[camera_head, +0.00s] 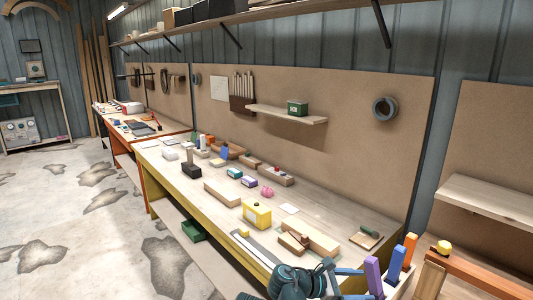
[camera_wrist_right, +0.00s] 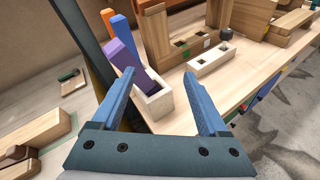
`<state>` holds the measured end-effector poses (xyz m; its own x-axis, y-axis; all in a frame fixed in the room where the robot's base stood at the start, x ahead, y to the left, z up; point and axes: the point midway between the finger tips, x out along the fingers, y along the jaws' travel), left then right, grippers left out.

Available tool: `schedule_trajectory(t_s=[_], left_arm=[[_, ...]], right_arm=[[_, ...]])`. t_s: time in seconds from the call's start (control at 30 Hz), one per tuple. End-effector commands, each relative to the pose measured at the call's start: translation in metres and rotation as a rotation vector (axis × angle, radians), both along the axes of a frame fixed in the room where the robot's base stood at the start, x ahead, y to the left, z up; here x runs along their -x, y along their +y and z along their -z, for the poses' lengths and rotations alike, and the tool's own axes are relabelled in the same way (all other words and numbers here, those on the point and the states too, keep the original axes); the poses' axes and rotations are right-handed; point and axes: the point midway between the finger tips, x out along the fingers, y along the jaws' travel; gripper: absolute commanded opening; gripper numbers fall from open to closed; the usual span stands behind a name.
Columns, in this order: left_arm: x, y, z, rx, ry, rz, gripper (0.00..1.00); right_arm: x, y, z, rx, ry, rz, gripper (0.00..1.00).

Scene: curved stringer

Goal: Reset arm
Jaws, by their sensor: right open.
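My right gripper (camera_head: 366,284) is at the bottom of the head view, with its blue fingers apart. In the right wrist view the open fingers (camera_wrist_right: 160,76) point toward a pale slotted holder (camera_wrist_right: 153,102). A purple block (camera_wrist_right: 128,60) stands in the holder and looks tilted; it lies near the left fingertip. I cannot tell whether they touch. The purple block (camera_head: 373,277), a blue block (camera_head: 395,264) and an orange block (camera_head: 409,250) form a row in the head view. Nothing is visibly held. My left gripper is not in view.
A long workbench carries a yellow box (camera_head: 257,213), wooden blocks (camera_head: 222,193) and several small items. A wooden shelf (camera_head: 287,115) juts from the pegboard. Concrete floor (camera_head: 80,230) is open at left.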

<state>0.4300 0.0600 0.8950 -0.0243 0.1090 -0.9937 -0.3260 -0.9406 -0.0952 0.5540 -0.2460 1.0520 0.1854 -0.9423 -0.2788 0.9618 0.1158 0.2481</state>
Motion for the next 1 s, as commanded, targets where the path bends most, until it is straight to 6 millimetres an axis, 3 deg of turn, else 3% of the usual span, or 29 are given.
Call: schedule_trajectory(t_s=[0.27,0.5,0.73,1.0], left_arm=[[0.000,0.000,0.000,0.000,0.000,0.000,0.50],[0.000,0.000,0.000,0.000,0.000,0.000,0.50],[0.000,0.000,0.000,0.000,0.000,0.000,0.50],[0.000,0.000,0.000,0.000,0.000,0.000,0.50]], right_arm=[[0.030,0.033,0.066,-0.383,-0.226,0.133,0.77],[0.081,0.109,0.134,-0.869,-0.459,0.519,0.77],[0.116,0.170,0.155,-1.099,-0.536,0.871,0.77],[0.125,0.187,0.157,-1.144,-0.547,0.977,0.77]])
